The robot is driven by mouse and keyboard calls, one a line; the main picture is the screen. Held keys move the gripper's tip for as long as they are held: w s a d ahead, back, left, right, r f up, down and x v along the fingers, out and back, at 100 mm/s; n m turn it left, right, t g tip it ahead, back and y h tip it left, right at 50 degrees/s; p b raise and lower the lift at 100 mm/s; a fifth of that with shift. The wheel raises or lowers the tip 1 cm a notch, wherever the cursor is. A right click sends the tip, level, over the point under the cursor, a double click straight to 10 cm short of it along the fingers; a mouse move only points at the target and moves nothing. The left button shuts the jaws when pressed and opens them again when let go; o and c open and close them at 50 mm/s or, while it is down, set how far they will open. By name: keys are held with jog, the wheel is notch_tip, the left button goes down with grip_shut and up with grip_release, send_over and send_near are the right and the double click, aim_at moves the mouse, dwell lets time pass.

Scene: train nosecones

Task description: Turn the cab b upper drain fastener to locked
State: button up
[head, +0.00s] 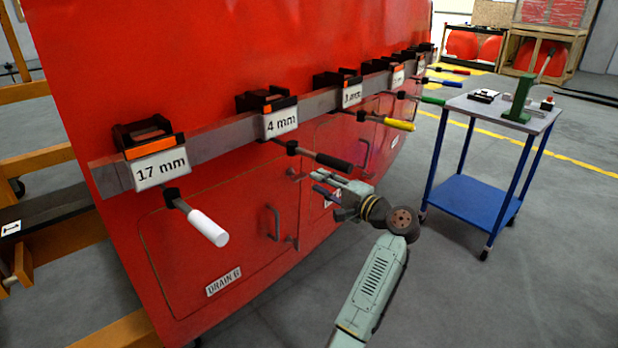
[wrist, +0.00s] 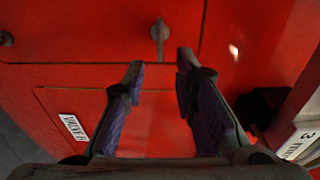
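In the wrist view a dark tapered fastener lever (wrist: 160,38) stands on the red panel. It points down the picture, toward the gap between my fingertips. My gripper (wrist: 160,63) is open and empty, with one finger on each side of that line; the lever is just past the tips and appears untouched. In the head view my gripper (head: 322,184) is close to the red nosecone, right of the panel labelled DRAIN B (head: 223,279). A small fastener (head: 293,173) shows on the nosecone left of it. Which drain the wrist-view lever belongs to is hard to read.
A grey rail (head: 210,140) across the nosecone holds several tools with protruding handles, including a white one (head: 208,228) and a black one (head: 333,161) just above my gripper. A blue trolley (head: 475,195) stands right. Another dark fastener (wrist: 6,38) is at the wrist view's left edge.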

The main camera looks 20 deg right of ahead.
jog(key=v, duration=0.5)
jog(key=shift+s, duration=0.3)
jog(key=shift+f, duration=0.1)
